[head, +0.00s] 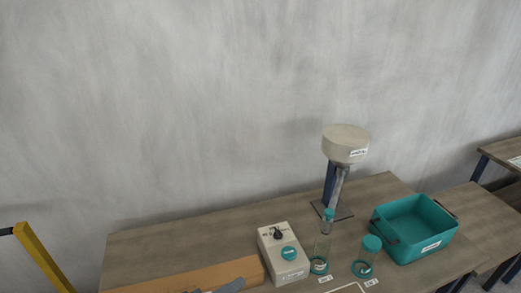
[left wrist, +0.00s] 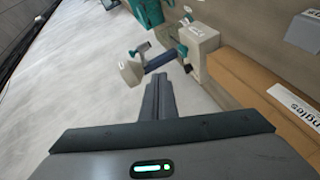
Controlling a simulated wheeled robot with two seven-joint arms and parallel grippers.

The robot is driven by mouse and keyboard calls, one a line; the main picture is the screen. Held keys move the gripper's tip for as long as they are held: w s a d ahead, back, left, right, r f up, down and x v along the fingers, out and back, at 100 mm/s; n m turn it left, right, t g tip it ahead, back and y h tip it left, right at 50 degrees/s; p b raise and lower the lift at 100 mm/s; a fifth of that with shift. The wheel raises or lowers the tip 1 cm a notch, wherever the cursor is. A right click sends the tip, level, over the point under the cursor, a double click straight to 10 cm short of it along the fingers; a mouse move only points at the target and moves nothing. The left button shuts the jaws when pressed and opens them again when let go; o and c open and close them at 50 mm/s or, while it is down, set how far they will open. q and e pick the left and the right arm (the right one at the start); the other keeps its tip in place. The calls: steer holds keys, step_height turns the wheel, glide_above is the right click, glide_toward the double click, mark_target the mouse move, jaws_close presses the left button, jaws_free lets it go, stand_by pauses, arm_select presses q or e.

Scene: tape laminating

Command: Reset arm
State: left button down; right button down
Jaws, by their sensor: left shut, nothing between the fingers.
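My left gripper (head: 238,284) shows only in part at the bottom edge of the head view, in front of the cardboard-brown box (head: 190,276). In the left wrist view its two dark fingers (left wrist: 158,84) lie together, shut and empty. They point toward a beige round-headed stand (left wrist: 133,72), which is some way off. My right gripper is in neither view.
A yellow bar (head: 40,255) rises at left.

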arm_select(q)
steer(key=s+a+f+m+g+y, duration=0.45)
steer(key=s+a+f, duration=0.4)
steer(key=s, duration=0.25)
steer(key=s+a+f+m+g+y, duration=0.3)
steer(key=s+a+f+y, duration=0.3)
steer(key=s+a+f, duration=0.4)
step_height(320, 180, down, 28)
steer(key=s+d+b, duration=0.2)
steer(key=s+a+f+g+b, duration=0.1)
steer(key=s+a+f+g, duration=0.1)
steer(key=s+f, duration=1.6)
step_height(320, 180, down, 2)
steer(key=shift+a+f+b, duration=0.1)
steer(key=shift+a+b, duration=0.3)
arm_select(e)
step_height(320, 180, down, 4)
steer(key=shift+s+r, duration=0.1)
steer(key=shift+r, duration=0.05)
arm_select(q)
steer(key=shift+m, duration=0.25)
